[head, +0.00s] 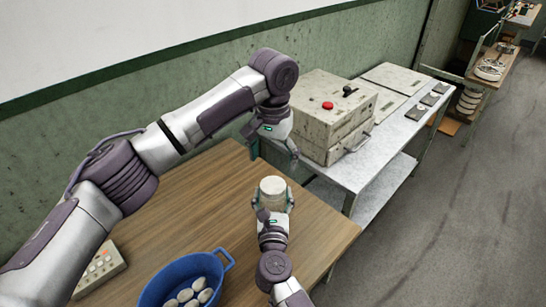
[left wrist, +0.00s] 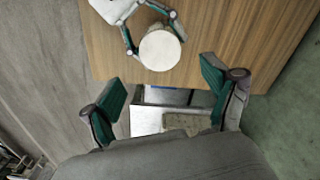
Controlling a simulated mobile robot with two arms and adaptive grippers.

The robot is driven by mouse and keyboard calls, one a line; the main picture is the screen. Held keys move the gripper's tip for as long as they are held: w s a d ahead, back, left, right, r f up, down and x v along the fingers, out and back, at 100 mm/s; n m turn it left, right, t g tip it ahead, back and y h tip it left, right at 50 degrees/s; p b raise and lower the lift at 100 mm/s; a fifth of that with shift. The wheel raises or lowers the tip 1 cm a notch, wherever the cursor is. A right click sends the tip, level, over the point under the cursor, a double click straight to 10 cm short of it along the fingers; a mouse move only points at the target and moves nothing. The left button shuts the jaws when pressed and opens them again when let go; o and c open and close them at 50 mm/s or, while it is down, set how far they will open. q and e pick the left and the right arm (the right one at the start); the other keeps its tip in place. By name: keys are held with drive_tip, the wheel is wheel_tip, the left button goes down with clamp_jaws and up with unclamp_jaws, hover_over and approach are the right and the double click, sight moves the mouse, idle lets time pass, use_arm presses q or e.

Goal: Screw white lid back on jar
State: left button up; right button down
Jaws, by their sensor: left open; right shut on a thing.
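A pale, round jar (head: 272,187) stands upright over the wooden table near its right end. Its top shows as a flat whitish disc in the left wrist view (left wrist: 160,50); I cannot tell whether this is a separate white lid. My right gripper (head: 273,200) is shut on the jar, one finger on each side. My left gripper (head: 274,152) is open and empty, above and beyond the jar. Its two spread fingers (left wrist: 163,88) show in the left wrist view, with the jar outside the gap between them.
The wooden table (head: 185,215) holds a blue basin (head: 150,292) with several pale cocoons and a beige button panel (head: 100,268). A metal side table (head: 392,150) bears a box with a red button (head: 328,105). The table's middle is clear.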

sight(273, 185)
use_arm(q)
drive_tip(key=shift+f, duration=4.05)
drive_tip(key=c, duration=1.2)
drive_tip(key=o, duration=1.3)
drive_tip(key=shift+o, duration=0.2)
drive_tip(key=shift+r, duration=0.1)
wheel_tip(273, 185, up, 12)
